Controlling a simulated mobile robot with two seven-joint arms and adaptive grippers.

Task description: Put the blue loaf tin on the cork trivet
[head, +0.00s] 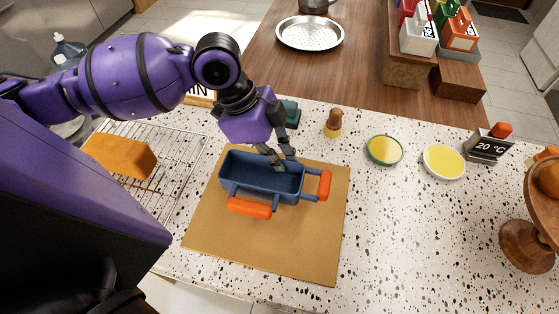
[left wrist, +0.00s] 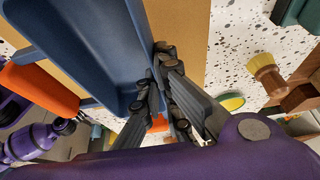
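The blue loaf tin (head: 258,178) is upright over the tan, cork-coloured trivet (head: 215,232). It has orange handles at its front and right end. I cannot tell for sure whether its base touches the trivet. My left gripper (head: 279,160) is at the tin's far long wall, its fingers pointing down. In the left wrist view the fingers (left wrist: 163,90) are closed about the rim of the tin (left wrist: 85,50), which passes between them. The tin's inside looks empty. My right gripper does not show in either view.
A wire rack (head: 185,160) with an orange-brown loaf (head: 118,156) lies left of the trivet. A brush (head: 333,122), a green-rimmed dish (head: 384,149), a yellow dish (head: 444,161) and a temperature display (head: 488,147) stand behind and right.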

